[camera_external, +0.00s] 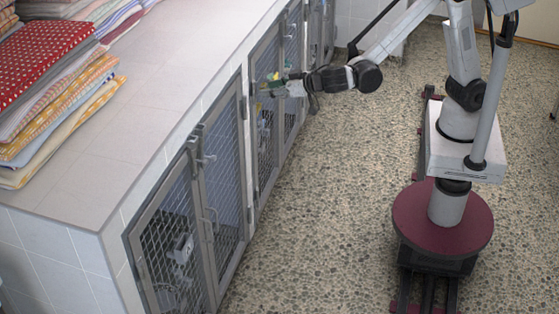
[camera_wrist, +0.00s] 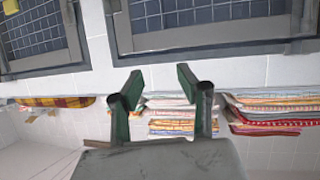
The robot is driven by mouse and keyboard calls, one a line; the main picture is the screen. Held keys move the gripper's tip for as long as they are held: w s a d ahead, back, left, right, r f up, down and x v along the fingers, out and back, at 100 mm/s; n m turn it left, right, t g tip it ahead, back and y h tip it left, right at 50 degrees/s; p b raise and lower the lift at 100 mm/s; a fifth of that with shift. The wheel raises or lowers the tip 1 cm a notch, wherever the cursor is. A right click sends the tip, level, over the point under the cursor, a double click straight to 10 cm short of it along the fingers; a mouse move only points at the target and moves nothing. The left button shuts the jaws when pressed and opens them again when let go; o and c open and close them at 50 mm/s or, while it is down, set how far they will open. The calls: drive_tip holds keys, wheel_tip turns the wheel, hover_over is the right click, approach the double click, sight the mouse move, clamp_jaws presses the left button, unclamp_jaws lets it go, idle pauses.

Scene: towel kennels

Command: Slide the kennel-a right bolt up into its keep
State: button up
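The grey-framed mesh kennel doors line the front of the white tiled counter. A second pair (camera_external: 266,150) stands farther back. I cannot tell which pair is kennel-a, nor which fitting is its right bolt. My gripper (camera_external: 266,87) is in front of the second pair, near its upper part; contact cannot be told. In the wrist view my gripper (camera_wrist: 158,93) has its two green-sided fingers apart with nothing seen between them. Door frames (camera_wrist: 215,38) show above the fingers.
Folded towels (camera_external: 50,80) are stacked on the counter top (camera_external: 160,75); they also show beyond the fingers in the wrist view (camera_wrist: 265,112). The speckled floor (camera_external: 320,220) before the kennels is clear.

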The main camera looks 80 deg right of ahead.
drive_tip(key=w+a+f+t+b, duration=0.1)
drive_tip(key=a+f, duration=0.2)
drive_tip(key=a, duration=0.4)
drive_tip(key=w+a+f+t+b, duration=0.1)
drive_tip(key=a+f+t, duration=0.1)
drive_tip(key=a+f, duration=0.35)
drive_tip(key=t+y+b, duration=0.1)
drive_tip(key=t+y, duration=0.1)
approach(210, 158)
drive_tip(key=w+b, duration=0.1)
drive_tip(key=w, duration=0.2)
drive_tip(key=w+d+b, duration=0.1)
drive_tip(key=w, duration=0.2)
drive_tip(key=w+b, duration=0.1)
drive_tip(key=w, duration=0.3)
drive_tip(key=shift+w+d+f, duration=0.15)
drive_tip(key=shift+f, duration=0.05)
drive_tip(key=c, duration=0.9)
clamp_jaws()
